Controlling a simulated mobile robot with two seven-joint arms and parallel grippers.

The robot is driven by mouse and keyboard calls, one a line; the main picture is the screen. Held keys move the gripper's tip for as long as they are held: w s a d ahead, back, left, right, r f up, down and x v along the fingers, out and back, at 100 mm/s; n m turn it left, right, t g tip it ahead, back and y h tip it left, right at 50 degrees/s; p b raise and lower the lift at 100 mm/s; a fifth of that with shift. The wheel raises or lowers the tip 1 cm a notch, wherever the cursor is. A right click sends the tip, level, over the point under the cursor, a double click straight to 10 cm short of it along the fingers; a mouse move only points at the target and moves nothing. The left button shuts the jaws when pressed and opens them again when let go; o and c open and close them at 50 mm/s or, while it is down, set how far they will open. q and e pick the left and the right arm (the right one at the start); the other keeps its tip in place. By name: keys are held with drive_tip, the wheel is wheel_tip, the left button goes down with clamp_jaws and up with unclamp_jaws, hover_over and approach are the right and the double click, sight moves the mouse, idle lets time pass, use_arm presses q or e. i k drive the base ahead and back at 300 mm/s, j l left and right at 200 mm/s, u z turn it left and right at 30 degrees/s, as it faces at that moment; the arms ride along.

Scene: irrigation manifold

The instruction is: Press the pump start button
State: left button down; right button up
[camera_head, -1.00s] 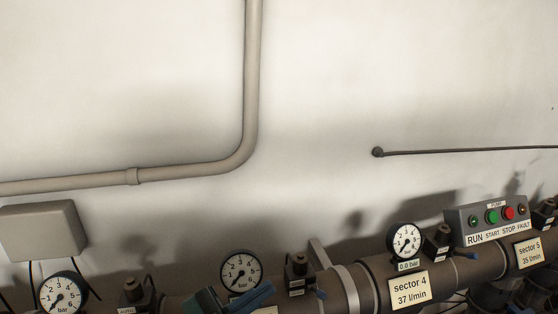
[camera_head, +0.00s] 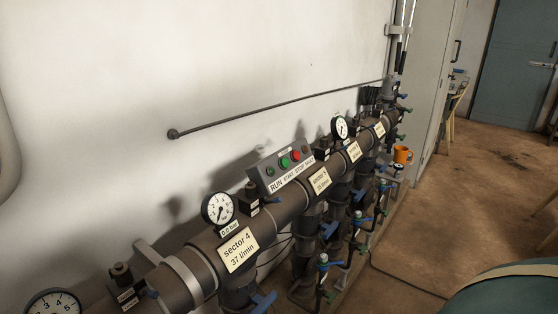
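The pump control box (camera_head: 280,170) is a grey box mounted above the manifold pipe, between the sector 4 and sector 5 labels. Its front has a green START button (camera_head: 285,162), a red STOP button (camera_head: 295,155) and small RUN and FAULT lamps, with white lettering strips below. Nothing covers the buttons. Neither of my grippers shows in this view.
The manifold pipe (camera_head: 285,205) runs from lower left to the back, with a sector 4 label (camera_head: 238,249), gauges (camera_head: 219,208) and blue-handled valves. An orange mug (camera_head: 402,155) is at the far end. Brown floor (camera_head: 440,200) lies open to the right, before a blue door (camera_head: 511,65).

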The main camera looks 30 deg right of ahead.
sight(285, 163)
drive_tip(key=z, duration=1.1)
